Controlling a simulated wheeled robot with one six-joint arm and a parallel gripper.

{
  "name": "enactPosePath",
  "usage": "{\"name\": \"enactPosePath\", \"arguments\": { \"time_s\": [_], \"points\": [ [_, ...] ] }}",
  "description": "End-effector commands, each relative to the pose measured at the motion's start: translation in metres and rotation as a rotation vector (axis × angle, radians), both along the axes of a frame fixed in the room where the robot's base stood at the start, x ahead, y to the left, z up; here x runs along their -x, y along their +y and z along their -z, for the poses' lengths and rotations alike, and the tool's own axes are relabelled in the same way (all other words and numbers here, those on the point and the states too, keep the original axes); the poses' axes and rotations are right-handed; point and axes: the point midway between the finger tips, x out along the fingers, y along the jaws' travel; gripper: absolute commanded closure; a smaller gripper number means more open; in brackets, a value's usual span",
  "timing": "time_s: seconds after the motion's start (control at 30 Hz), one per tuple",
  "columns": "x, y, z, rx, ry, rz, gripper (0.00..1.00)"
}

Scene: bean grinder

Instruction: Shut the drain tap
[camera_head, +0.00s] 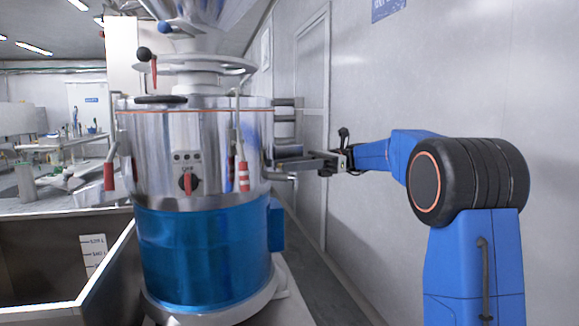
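The grinder (205,240) is a large steel drum with a blue lower band, standing left of centre. A short metal spout (279,176) sticks out from its right side; it may be the drain tap, but its handle cannot be made out. My gripper (300,161) reaches in from the right, with its fingers pointing left at the drum's right side, just above this spout. The fingers overlap the tap area in the view, so I cannot tell if they touch or hold anything, or how far apart they are.
Red-handled levers hang on the drum's front (243,177) and left side (109,176). An open metal bin (118,262) stands at the lower left. A pale wall (430,75) runs close along the right.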

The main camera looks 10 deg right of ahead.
Motion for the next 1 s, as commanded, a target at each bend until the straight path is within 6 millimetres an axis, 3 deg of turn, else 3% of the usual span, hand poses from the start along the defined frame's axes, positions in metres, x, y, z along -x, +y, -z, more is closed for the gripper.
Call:
{"name": "enactPosePath", "arguments": {
  "time_s": [0.37,0.8,1.0],
  "points": [
    [0.0,0.0,-0.005,0.0,0.0,0.0,0.69],
    [0.0,0.001,-0.073,0.0,-0.003,0.008,0.69],
    [-0.001,0.001,-0.094,0.0,-0.001,0.008,0.69]
  ]
}}
